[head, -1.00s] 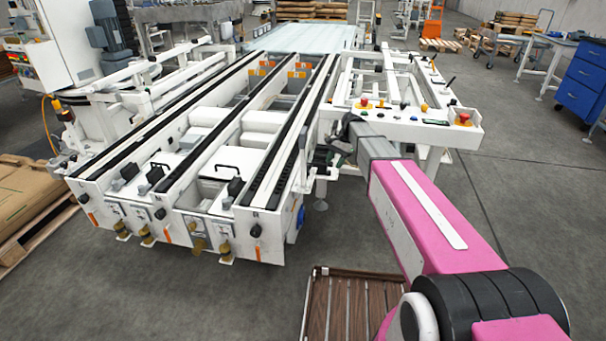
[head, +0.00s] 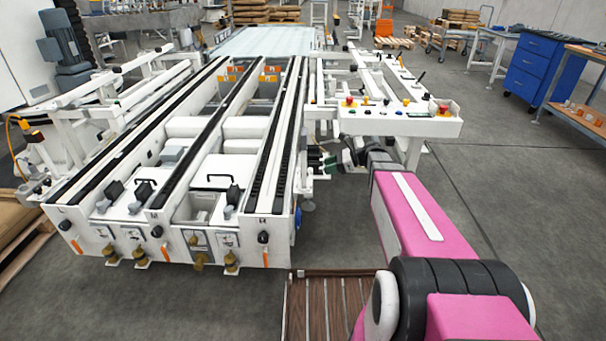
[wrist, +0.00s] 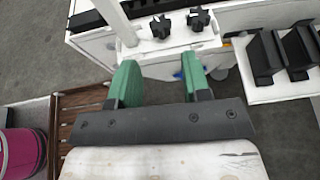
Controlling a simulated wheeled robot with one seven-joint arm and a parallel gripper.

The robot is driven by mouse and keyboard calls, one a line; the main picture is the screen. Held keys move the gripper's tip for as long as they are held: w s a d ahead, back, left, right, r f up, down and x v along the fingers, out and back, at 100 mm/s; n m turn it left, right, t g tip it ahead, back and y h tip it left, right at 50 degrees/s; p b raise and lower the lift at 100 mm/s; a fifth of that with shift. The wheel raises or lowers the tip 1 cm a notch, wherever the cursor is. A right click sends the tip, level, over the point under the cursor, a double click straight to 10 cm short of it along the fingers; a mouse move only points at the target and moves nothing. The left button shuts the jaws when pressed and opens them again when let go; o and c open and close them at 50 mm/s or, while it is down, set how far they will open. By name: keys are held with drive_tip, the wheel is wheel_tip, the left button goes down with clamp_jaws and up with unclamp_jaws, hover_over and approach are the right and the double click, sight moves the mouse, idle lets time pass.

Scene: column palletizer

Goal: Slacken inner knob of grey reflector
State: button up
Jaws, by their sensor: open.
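My gripper (wrist: 160,64) is open and empty in the wrist view, its two green fingers apart. Two black star-shaped knobs, a left one (wrist: 160,26) and a right one (wrist: 199,19), sit side by side on a white bracket (wrist: 168,44) just beyond the fingertips. The fingers appear apart from both knobs. I cannot tell from these views which knob is the inner one, and I cannot make out the grey reflector for sure.
Black blocks (wrist: 262,55) stand on a white ledge right of the knobs. A white post (wrist: 116,20) rises left of them. A control panel (head: 400,122) with red buttons lies behind my arm. A brown slatted platform (head: 325,305) is low in front.

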drive_tip(key=x, duration=0.9)
drive_tip(key=shift+a+f, duration=0.2)
drive_tip(key=shift+a, duration=0.1)
drive_tip(key=shift+c, duration=0.2)
drive_tip(key=c, duration=0.6)
